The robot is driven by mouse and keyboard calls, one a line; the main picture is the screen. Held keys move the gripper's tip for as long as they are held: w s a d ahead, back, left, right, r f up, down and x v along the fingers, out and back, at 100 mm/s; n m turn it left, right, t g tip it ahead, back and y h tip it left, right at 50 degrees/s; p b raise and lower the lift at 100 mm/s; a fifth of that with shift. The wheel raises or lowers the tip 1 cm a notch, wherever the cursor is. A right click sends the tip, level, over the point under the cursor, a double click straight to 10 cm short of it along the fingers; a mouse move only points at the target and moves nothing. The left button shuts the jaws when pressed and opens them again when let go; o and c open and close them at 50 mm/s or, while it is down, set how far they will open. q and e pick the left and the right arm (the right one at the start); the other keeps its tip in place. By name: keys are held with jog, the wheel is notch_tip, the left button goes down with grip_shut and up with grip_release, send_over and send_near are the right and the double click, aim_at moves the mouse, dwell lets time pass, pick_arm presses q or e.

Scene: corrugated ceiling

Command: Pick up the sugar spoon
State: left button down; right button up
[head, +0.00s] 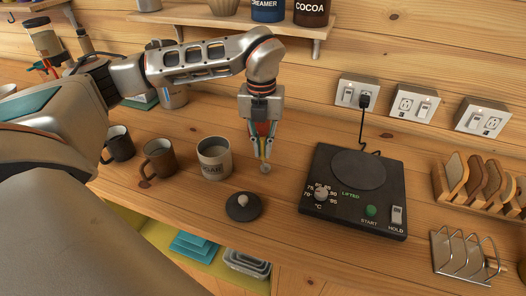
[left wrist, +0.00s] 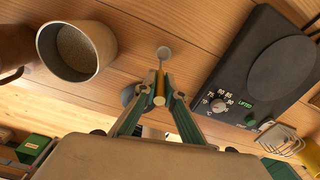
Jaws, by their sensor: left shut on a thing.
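My left gripper (head: 262,143) points down over the counter, between the sugar pot and the black hot plate. It is shut on the sugar spoon (head: 265,168), whose small round grey bowl hangs below the fingertips. In the left wrist view the spoon (left wrist: 163,54) sticks out beyond the closed fingertips (left wrist: 160,88). I cannot tell whether the bowl touches the counter. The pale sugar pot (head: 214,158) stands open to the left, and it also shows in the left wrist view (left wrist: 76,50). My right gripper is not in view.
A dark round lid (head: 243,207) with a knob lies in front of the pot. Two mugs (head: 159,158) (head: 119,144) stand left. The hot plate (head: 355,190) is right, its cord running to a wall outlet. A toast rack (head: 463,254) and bread holder (head: 480,185) stand far right.

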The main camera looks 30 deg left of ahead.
pick_arm(q)
notch_tip(320, 180, up, 19)
jog(key=shift+r, duration=0.2)
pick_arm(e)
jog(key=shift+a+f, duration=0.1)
pick_arm(q)
jog(key=shift+m, duration=0.3)
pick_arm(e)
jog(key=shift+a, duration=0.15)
